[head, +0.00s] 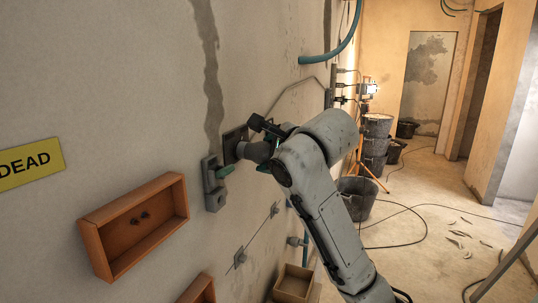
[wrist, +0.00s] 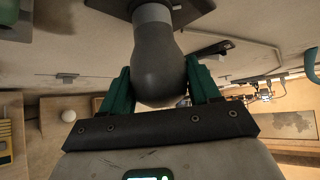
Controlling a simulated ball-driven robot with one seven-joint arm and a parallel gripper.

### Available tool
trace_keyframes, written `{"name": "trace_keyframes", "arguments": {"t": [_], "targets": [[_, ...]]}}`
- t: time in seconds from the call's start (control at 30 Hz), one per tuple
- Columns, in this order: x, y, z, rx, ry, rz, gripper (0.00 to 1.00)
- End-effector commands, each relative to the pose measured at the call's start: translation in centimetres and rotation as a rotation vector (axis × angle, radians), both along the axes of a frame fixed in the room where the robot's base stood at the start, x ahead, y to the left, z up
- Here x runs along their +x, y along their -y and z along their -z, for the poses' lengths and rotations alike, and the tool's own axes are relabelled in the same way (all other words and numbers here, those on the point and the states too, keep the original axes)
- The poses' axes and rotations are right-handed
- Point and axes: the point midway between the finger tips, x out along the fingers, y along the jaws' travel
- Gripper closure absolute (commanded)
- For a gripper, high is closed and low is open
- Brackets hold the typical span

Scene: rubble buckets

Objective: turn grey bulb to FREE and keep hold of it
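The grey bulb (wrist: 158,65) hangs from a lighter grey collar on a dark square plate (wrist: 190,8) in the wrist view. In the head view the bulb (head: 257,152) sticks out from the same plate (head: 234,144) on the left wall. My gripper (wrist: 161,88) has its green fingers on both sides of the bulb's wide part, and they appear to touch it. In the head view my gripper (head: 271,145) is partly hidden by my arm. I see no FREE mark, and I cannot tell which way the bulb is turned.
An orange-brown wall box (head: 98,215) and a yellow DEAD sign (head: 30,163) are farther left. Black buckets (head: 375,146) stand down the corridor.

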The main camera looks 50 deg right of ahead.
Motion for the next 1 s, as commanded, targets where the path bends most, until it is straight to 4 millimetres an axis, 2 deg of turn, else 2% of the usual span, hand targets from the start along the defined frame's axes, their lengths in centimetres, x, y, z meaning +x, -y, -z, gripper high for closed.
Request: {"name": "trace_keyframes", "arguments": {"t": [0.03,0.3,1.0], "targets": [[0.00,-0.02,0.04,0.000,-0.001,0.000,0.43],[0.01,-0.02,0.05,0.000,-0.001,0.000,0.69],[0.11,-0.12,0.37,-0.168,0.060,-0.002,0.69]]}}
